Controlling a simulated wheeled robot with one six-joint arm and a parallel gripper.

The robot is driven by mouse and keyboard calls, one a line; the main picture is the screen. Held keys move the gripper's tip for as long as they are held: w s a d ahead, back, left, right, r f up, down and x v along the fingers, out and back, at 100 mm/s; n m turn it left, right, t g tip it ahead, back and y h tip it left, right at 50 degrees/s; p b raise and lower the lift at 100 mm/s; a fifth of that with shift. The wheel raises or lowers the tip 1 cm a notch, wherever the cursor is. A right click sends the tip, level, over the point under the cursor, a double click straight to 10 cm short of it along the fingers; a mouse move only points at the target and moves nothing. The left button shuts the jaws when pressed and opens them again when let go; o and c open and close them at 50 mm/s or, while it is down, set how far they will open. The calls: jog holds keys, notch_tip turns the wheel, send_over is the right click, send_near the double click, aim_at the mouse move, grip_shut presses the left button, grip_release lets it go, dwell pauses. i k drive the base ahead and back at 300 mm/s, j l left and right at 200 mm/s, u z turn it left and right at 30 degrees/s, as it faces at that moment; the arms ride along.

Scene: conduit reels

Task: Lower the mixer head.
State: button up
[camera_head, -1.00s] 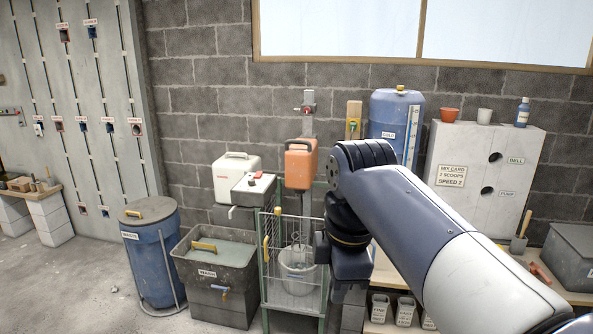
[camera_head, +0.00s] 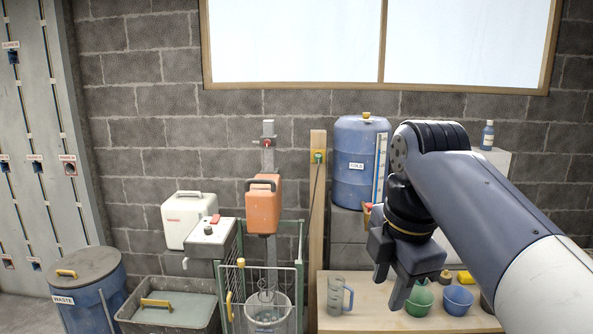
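The orange mixer head (camera_head: 262,210) with a dark top handle is on a grey upright post (camera_head: 268,158) against the wall. A thin shaft with a whisk hangs below it into a pale bucket (camera_head: 267,312). The bucket stands inside a green-framed wire cage (camera_head: 299,262) with a yellow handle on its front. A grey control box (camera_head: 205,240) with a red switch and a dark knob is at the cage's left. My gripper (camera_head: 389,292) is to the right of the cage, above the bench, pointing down. Its fingers are apart with nothing visible between them.
A wooden bench (camera_head: 350,318) holds a measuring jug (camera_head: 338,296), a green flask (camera_head: 419,300) and a blue bowl (camera_head: 457,300). A blue COLD tank (camera_head: 357,185) stands behind. The wash tub (camera_head: 190,312) and blue waste bin (camera_head: 85,295) are at left.

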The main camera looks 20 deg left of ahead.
aim_at(263, 196)
jog(key=i+j+z, duration=0.1)
jog(key=j, duration=0.3)
jog(key=i+j+z, duration=0.1)
jog(key=i+j, duration=0.15)
jog(key=j, duration=0.15)
jog(key=i+j+z, duration=0.1)
jog(key=j, duration=0.3)
jog(key=i+j, duration=0.2)
jog(key=j, duration=0.2)
jog(key=i+j+z, duration=0.15)
jog(key=j, duration=0.3)
jog(key=i+j+z, duration=0.1)
jog(key=j, duration=0.3)
jog(key=i+j, duration=0.1)
jog(key=j, duration=0.25)
jog(key=i+j, duration=0.1)
jog(key=j, duration=0.3)
jog(key=i+j, duration=0.1)
jog(key=j, duration=0.25)
jog(key=i+j, duration=0.1)
jog(key=j, duration=0.3)
